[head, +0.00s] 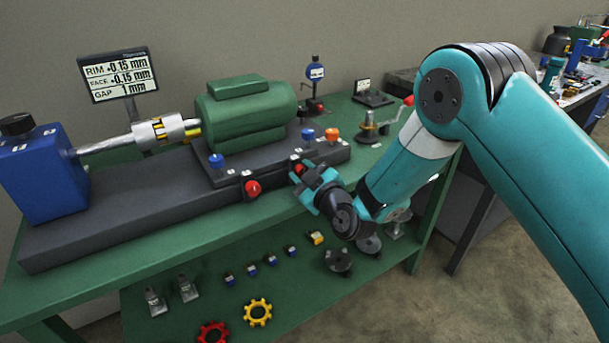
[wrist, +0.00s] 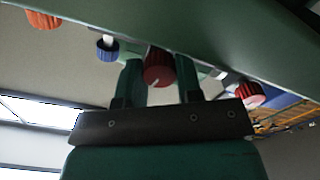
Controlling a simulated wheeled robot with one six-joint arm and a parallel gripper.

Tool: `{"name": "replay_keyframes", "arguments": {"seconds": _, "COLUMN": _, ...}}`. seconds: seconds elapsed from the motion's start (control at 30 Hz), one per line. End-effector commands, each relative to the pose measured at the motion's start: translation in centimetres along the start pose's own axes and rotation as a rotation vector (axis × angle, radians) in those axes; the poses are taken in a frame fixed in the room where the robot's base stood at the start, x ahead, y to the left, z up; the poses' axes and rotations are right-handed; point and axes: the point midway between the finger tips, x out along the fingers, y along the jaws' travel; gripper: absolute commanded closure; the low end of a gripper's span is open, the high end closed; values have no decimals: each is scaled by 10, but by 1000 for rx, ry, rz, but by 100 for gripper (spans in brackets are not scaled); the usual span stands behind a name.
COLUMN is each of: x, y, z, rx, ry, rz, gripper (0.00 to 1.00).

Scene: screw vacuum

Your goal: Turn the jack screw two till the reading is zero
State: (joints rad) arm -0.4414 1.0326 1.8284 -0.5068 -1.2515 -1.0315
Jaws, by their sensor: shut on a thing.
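The display (head: 118,75) at the back left reads RIM +0.15 mm, FACE +0.15 mm and GAP 1 mm. Two red-headed jack screws sit on the front edge of the motor's dark base. My gripper (head: 304,174) is shut on the right red screw head (head: 298,169), which it partly hides in the head view. In the wrist view this red screw head (wrist: 158,70) sits between the two fingers. The left red screw head (head: 253,187) is free, and shows at the right in the wrist view (wrist: 250,95). The numbers on their labels are too small to read.
The green motor (head: 245,113) stands on the base, joined through a silver coupling (head: 160,131) to a shaft and blue block (head: 45,175). Blue knobs (head: 216,160) and an orange knob (head: 332,134) stand on the base near my gripper. A dial gauge (head: 315,75) stands behind.

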Motion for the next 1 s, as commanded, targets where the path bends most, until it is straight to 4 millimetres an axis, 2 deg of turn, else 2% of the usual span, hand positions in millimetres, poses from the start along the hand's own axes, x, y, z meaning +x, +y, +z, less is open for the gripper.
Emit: {"name": "replay_keyframes", "arguments": {"seconds": 1.0, "x": 0, "y": 5, "z": 0, "rx": 960, "ry": 3, "rz": 6, "gripper": 91}}
